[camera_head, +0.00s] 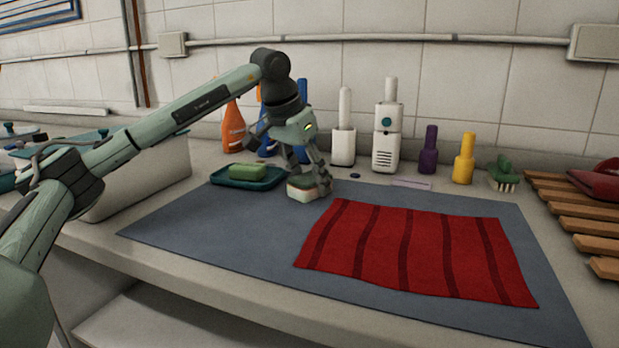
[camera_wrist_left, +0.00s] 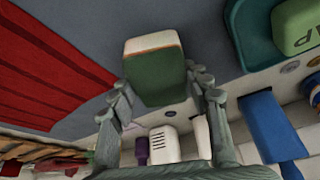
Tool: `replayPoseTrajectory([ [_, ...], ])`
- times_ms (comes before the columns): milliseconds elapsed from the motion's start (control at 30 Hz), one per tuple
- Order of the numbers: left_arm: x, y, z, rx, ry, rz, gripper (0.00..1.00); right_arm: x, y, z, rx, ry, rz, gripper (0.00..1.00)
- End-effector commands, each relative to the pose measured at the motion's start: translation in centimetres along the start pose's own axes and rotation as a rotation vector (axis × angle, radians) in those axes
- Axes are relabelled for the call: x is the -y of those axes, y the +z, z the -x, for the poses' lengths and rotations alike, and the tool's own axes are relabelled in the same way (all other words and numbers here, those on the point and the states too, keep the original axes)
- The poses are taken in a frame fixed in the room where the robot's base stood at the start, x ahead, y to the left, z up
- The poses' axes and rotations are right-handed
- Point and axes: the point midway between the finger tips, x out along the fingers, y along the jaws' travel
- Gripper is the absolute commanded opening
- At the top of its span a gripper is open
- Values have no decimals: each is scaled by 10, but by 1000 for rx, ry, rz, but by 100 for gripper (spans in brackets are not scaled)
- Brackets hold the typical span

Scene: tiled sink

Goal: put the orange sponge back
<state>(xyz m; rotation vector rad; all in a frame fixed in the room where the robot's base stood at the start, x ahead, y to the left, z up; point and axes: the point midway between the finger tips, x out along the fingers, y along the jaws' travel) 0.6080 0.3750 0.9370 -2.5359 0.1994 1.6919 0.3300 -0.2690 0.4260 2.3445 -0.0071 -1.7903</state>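The sponge (camera_head: 306,191) is a small block with a pale and orange side and a green face. It is at the back of the blue-grey mat (camera_head: 215,228), just right of the soap dish. My left gripper (camera_head: 308,172) reaches down to it from above. In the left wrist view the sponge (camera_wrist_left: 156,72) sits between the fingertips, which appear to touch both its sides. I cannot tell whether it rests on the mat or is slightly raised. My right gripper is not in view.
A green soap (camera_head: 248,171) lies in a teal dish (camera_head: 222,180). Several bottles stand along the wall, including an orange one (camera_head: 234,128). A red striped cloth (camera_head: 385,250) covers the mat's right part. A brush (camera_head: 503,174) and wooden slats (camera_head: 580,212) are at right.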

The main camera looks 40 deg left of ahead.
Motion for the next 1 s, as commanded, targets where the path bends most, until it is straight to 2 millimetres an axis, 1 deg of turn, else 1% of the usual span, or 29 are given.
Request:
replayPoseTrajectory([
  [33,0,0,0,1,0,0,56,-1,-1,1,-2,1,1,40],
  [100,0,0,0,1,0,0,65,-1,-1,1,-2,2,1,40],
  [133,0,0,0,1,0,0,67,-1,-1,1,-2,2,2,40],
  [400,0,0,1,0,0,0,67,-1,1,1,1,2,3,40],
  [467,0,-2,4,-1,0,0,67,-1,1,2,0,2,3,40],
  [533,0,-2,10,-1,-1,0,67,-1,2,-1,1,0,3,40],
  [667,0,-3,32,-4,-1,0,67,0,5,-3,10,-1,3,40],
  [900,0,-3,85,-4,0,-1,67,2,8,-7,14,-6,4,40],
  [1000,-1,-3,102,-3,1,-2,67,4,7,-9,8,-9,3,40],
])
